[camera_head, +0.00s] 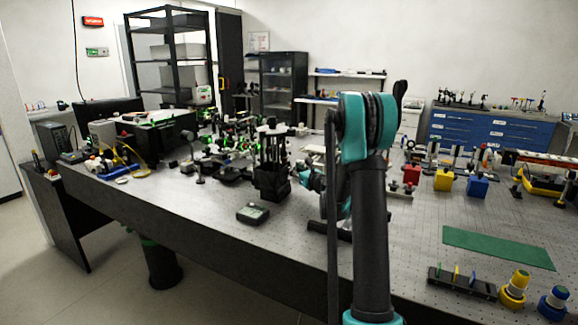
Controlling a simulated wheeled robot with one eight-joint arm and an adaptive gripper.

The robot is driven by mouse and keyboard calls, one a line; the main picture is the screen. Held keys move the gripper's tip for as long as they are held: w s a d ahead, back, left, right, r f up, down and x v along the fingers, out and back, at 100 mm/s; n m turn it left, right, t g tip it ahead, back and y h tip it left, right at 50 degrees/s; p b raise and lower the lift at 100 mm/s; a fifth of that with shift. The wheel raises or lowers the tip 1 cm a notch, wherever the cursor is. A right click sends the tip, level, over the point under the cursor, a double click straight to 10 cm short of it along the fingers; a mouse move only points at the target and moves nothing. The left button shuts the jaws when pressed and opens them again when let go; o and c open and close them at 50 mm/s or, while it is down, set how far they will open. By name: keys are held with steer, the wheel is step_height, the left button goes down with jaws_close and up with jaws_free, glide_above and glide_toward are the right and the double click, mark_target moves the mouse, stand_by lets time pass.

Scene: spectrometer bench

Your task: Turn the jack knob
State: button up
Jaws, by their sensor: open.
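A black, box-like stand with folded-looking sides (271,183), which looks like the jack, stands on the bench at the middle, with dark upright parts on top. Its knob is too small and dark to make out. My gripper (302,179) is close to the right side of this stand, small and partly hidden behind my arm. It is open, and I see nothing held in it. I cannot tell whether it touches the stand.
The perforated bench top (400,235) carries crowded optics at the back left. A small meter (253,213) lies in front of the stand. A yellow block (444,180), a blue block (477,187) and a green mat (497,247) are at right. The front middle is mostly clear.

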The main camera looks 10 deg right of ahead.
mark_target(289, 164)
steer(key=shift+x, duration=2.1)
jaws_close()
